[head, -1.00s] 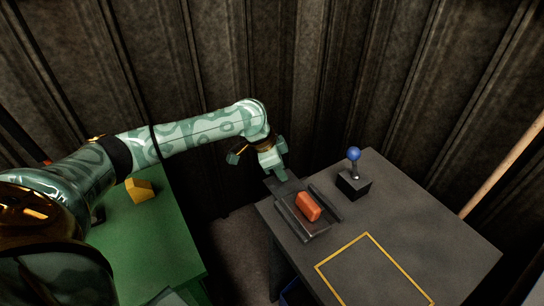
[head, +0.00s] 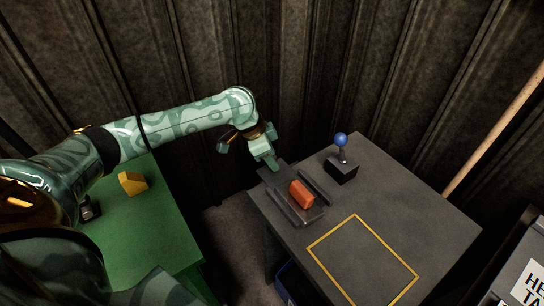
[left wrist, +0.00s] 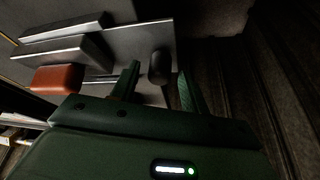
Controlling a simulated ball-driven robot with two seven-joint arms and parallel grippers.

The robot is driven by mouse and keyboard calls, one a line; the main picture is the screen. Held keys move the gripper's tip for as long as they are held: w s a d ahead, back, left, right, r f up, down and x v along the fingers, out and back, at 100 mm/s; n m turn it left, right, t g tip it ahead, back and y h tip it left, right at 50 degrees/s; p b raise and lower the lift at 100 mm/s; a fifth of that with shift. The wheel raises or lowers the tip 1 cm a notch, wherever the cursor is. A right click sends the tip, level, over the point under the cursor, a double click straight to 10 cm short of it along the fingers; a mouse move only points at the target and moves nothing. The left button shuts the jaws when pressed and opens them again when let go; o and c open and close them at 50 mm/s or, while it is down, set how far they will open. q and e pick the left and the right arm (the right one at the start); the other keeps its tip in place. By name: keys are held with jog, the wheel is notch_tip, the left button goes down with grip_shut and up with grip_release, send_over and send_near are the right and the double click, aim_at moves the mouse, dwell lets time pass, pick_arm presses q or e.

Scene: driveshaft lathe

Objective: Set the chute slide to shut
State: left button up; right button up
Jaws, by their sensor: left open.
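The chute (head: 312,216) is a dark metal tray with raised side rails on the grey table. An orange block (head: 301,193) lies in it; the block also shows at the left of the left wrist view (left wrist: 57,79). A rounded black knob (left wrist: 160,66) stands at the chute's near end in the left wrist view. My left gripper (head: 267,162) is over the chute's back-left end. Its open fingers (left wrist: 157,85) show on either side of the knob in the left wrist view; I cannot tell if they touch it. My right gripper is not in view.
A blue-knobbed lever on a black box (head: 342,170) stands behind the chute. A yellow outlined square (head: 362,262) marks the front of the grey table. A green table (head: 150,235) with a yellow block (head: 132,183) is at left. A corrugated wall stands behind.

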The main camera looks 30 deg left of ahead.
pick_arm(q)
jog(key=p+v, duration=0.5)
jog(key=v, duration=1)
jog(key=shift+p, duration=0.3)
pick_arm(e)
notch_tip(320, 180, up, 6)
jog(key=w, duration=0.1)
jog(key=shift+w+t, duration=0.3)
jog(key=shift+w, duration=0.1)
pick_arm(q)
jog(key=shift+d, duration=0.1)
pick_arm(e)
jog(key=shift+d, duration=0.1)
